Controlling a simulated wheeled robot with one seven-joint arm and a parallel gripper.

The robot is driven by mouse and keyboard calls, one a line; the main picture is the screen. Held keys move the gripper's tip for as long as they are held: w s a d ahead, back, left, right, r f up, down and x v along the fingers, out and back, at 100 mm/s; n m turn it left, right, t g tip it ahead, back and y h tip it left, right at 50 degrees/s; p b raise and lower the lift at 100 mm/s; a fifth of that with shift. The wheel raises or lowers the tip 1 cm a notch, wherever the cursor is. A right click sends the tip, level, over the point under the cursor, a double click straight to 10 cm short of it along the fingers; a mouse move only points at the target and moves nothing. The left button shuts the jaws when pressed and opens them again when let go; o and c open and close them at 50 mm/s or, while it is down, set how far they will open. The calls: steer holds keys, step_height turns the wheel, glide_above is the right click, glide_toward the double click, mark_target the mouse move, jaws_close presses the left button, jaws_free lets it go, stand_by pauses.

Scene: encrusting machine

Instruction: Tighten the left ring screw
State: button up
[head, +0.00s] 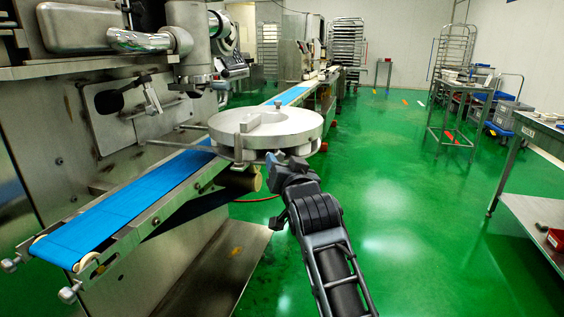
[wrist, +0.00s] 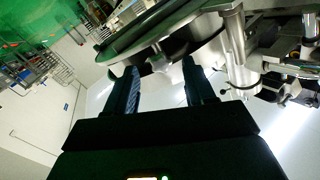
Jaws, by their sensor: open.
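The round metal ring (head: 300,125) sits beside the blue conveyor belt, at the middle of the head view. In the wrist view, the underside of a round metal part (wrist: 115,48) crosses the top. A small shiny knob-like piece (wrist: 160,62), perhaps a ring screw, shows between my fingertips; I cannot tell whether they touch it. My gripper (wrist: 160,72) is open, with its two dark fingers apart. In the head view, my gripper (head: 273,172) is just below the ring's near edge. The screw's exact shape and seating are partly hidden there.
A metal post (wrist: 236,50) stands close right of my fingers in the wrist view. Green floor (head: 420,220) is open to the right, up to a steel table (head: 535,130).

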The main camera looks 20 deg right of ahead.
steer(key=s, duration=0.6)
steer(key=shift+a, duration=0.35)
